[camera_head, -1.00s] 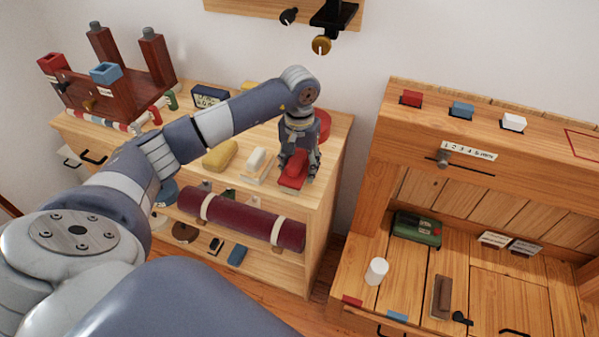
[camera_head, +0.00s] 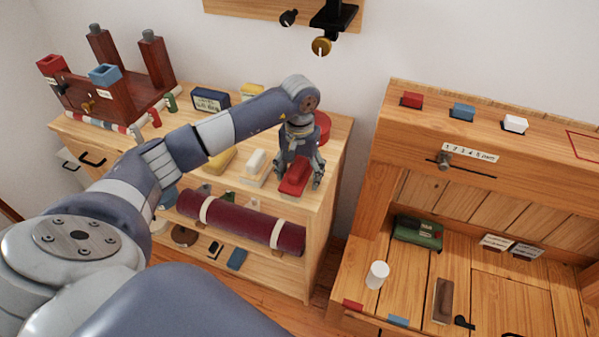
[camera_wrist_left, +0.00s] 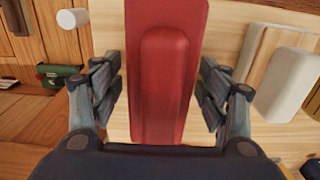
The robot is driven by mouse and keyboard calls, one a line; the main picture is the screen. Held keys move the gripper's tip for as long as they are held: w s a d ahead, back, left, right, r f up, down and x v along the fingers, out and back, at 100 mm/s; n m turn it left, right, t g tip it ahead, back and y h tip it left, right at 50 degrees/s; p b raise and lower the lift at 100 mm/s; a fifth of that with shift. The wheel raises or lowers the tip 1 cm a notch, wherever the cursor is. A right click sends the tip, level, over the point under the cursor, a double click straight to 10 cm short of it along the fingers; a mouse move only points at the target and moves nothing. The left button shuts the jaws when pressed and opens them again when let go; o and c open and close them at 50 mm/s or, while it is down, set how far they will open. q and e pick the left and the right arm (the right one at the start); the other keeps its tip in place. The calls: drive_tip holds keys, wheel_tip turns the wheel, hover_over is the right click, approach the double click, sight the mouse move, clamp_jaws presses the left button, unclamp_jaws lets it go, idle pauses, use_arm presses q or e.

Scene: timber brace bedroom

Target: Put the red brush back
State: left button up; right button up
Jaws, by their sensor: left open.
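The red brush (camera_head: 294,179), a red block with a raised rounded grip, lies on the wooden shelf top (camera_head: 335,142) near its right front corner. In the left wrist view the red brush (camera_wrist_left: 163,85) lies lengthwise between the fingers. My left gripper (camera_head: 299,180) is over it from above, open, with one finger on each side. The left wrist view shows gaps between both fingers (camera_wrist_left: 161,85) and the brush. A white brush (camera_head: 255,163) on a pale base lies just left of it, with a yellow one (camera_head: 221,160) further left. My right gripper is out of view.
A red round object (camera_head: 322,125) stands behind my gripper. A dark red roll (camera_head: 240,222) hangs strapped below the shelf top. A dark blue clock-like box (camera_head: 210,99) stands at the back. A wooden desk (camera_head: 510,290) is to the right, across a gap.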

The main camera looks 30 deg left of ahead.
sight(299, 162)
use_arm(q)
wheel_tip(299, 162, up, 12)
drive_tip(key=shift+r+b, duration=0.1)
drive_tip(key=shift+b, duration=0.75)
